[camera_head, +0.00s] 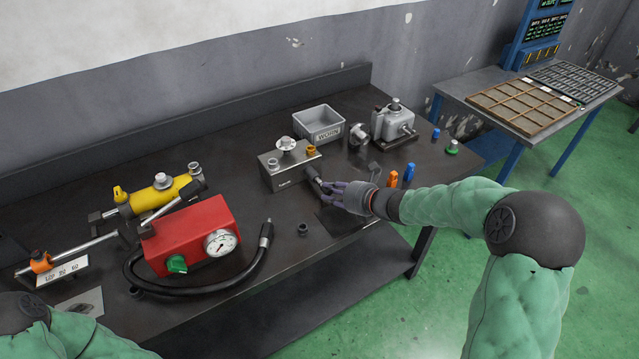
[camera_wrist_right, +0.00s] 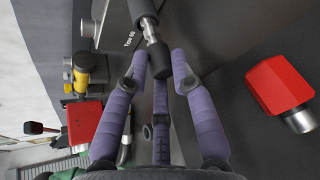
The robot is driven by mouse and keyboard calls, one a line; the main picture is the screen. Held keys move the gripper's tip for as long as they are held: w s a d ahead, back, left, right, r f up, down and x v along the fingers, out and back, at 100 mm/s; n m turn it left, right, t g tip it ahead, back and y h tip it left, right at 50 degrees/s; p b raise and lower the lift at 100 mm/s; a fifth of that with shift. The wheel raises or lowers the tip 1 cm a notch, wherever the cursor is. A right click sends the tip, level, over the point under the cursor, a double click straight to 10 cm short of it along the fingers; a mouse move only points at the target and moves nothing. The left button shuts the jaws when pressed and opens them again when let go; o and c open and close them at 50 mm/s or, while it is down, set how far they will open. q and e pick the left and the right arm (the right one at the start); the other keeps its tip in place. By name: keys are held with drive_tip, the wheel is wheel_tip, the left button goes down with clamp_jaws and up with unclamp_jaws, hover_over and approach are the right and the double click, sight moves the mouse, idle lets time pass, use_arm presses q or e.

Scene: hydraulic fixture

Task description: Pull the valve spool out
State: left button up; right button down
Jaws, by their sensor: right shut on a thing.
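The grey valve block (camera_head: 277,173) sits on the dark bench, with a silver round fitting on top. The valve spool (camera_head: 313,174) sticks out of its near right side. In the right wrist view the spool (camera_wrist_right: 150,30) is a shiny stepped rod with a dark end. My right gripper (camera_head: 331,188) has slim purple fingers, closed around the spool's dark end; they also show in the wrist view (camera_wrist_right: 161,72). I cannot tell how far the spool is out of the block. My left arm shows at the bottom left, but its gripper is outside the frame.
A red pump box (camera_head: 190,237) with gauge and black hose stands left, near a yellow cylinder (camera_head: 160,194). A grey bin (camera_head: 319,124) and grey vise-like fixture (camera_head: 393,122) stand behind. Orange (camera_head: 393,179) and blue (camera_head: 409,172) pieces are near my right wrist. A small ring (camera_head: 303,229) lies in front.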

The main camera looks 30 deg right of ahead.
drive_tip(key=shift+s+d, duration=0.15)
drive_tip(key=shift+s, duration=2.05)
drive_tip(key=shift+s+r+b, duration=0.1)
drive_tip(key=shift+r+b, duration=0.05)
drive_tip(key=shift+b, duration=0.15)
drive_tip(key=shift+s+a+r+n+h+b, duration=0.25)
drive_tip(key=shift+s+r+n+h+b, duration=0.3)
drive_tip(key=shift+r, duration=0.2)
drive_tip(key=s, duration=0.1)
drive_tip(key=s+r+n+h+b, duration=0.1)
drive_tip(key=s+a+r+n+h+b, duration=0.1)
drive_tip(key=s, duration=0.1)
drive_tip(key=shift+r+h, duration=0.25)
drive_tip(key=shift+w+f, duration=0.15)
drive_tip(key=shift+f, duration=0.8)
drive_tip(key=shift+f, duration=1)
